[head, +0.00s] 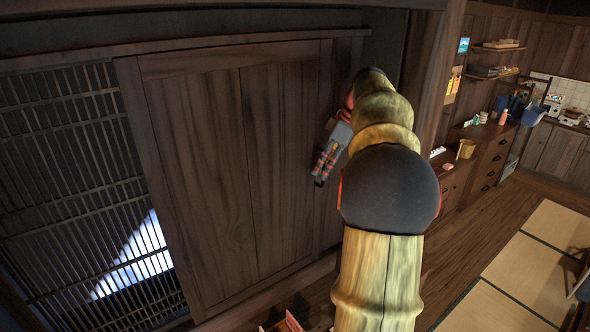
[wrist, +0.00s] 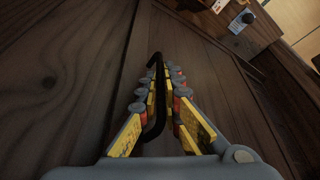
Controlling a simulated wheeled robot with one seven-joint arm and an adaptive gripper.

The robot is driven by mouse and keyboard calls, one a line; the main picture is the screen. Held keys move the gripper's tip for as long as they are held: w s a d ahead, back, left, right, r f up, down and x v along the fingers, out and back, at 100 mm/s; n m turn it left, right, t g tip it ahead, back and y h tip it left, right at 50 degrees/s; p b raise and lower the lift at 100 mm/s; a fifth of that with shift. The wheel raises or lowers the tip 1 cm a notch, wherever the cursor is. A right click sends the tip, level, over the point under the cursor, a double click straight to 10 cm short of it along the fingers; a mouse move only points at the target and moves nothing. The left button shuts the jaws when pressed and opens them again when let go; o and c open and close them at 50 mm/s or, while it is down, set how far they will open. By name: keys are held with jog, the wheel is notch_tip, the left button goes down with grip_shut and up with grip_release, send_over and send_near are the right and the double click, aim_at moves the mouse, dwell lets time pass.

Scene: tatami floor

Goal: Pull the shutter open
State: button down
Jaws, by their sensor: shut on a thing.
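The shutter (head: 203,165) is a dark brown wooden panel at the left of the head view, with a slatted lattice showing beside its left edge. Its boards also fill the left of the wrist view (wrist: 75,75). My gripper (head: 320,178) is at the right part of the panel in the head view. In the wrist view its yellow-padded fingers (wrist: 163,95) are shut on a thin black curved handle (wrist: 154,125) that stands out from the wood. In the head view the handle is hidden by my gripper and arm.
The lattice (head: 75,180) lets in light at the left. A wooden post (head: 432,85) stands right of the panel. A drawer cabinet (head: 490,160) and shelves (head: 497,45) are farther right. Tatami mats (head: 530,270) and clear wood floor lie at lower right. Small items sit below the panel.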

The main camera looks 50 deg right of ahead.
jog(key=s+d+p, duration=0.2)
jog(key=d, duration=0.5)
jog(key=c, duration=2.2)
grip_release()
jog(key=shift+a, duration=0.1)
jog(key=shift+c, duration=0.2)
jog(key=shift+r, duration=0.1)
notch_tip(320, 180, up, 10)
